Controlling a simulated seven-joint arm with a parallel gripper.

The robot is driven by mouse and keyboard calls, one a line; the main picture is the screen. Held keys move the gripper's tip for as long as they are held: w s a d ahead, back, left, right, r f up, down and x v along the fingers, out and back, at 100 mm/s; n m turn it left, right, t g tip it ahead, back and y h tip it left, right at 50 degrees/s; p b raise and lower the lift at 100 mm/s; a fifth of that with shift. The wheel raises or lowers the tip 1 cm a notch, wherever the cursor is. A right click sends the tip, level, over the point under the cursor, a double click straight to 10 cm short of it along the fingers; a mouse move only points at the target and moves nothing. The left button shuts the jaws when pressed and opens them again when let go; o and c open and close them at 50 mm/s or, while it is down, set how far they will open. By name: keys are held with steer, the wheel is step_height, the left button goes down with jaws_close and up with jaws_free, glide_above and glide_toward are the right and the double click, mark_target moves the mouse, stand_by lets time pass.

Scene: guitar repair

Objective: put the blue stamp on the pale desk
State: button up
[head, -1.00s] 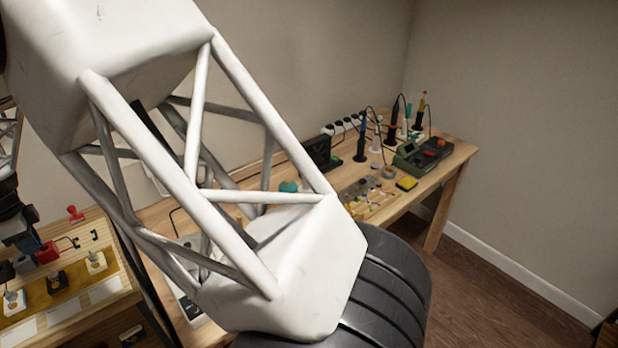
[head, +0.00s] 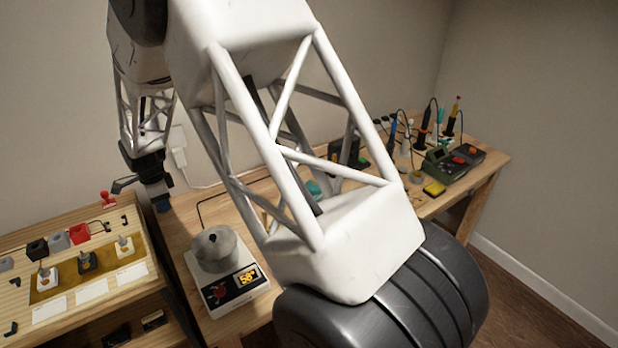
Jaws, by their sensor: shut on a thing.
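My gripper (head: 146,188) is at the left, black and pointing down, above the gap between the left workbench and the pale wooden desk (head: 183,228). It is shut on the blue stamp (head: 162,204), of which only a small dark blue part shows below the fingers. The stamp appears to be in the air near the desk's left end; its exact height above the desk cannot be told. The desk runs back to the right, and my own arm hides much of its middle.
The left workbench (head: 60,218) holds a red stamp (head: 108,200), coloured blocks and a brass strip.

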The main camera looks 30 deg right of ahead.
steer(key=s+d+f, duration=0.2)
steer(key=d, duration=0.6)
steer(key=s+d+f, duration=0.2)
steer(key=d+f, duration=0.1)
steer(key=d, duration=0.6)
steer(key=s+d+f, duration=0.1)
steer(key=d+f, duration=0.2)
steer(key=d, duration=0.5)
steer(key=shift+s+d+f, duration=0.1)
steer(key=shift+s+d, duration=0.2)
steer(key=shift+s, duration=0.1)
steer(key=shift+w, duration=0.1)
steer(key=w+d, duration=0.1)
steer(key=w, duration=0.4)
steer(key=w+d+f, duration=0.1)
steer(key=w, duration=0.9)
steer(key=shift+w+d+f, duration=0.25)
steer(key=shift+w+d, duration=0.05)
steer(key=shift+d, duration=0.1)
steer(key=shift+f, duration=0.1)
steer(key=shift+f, duration=1.65)
steer(key=shift+f, duration=0.15)
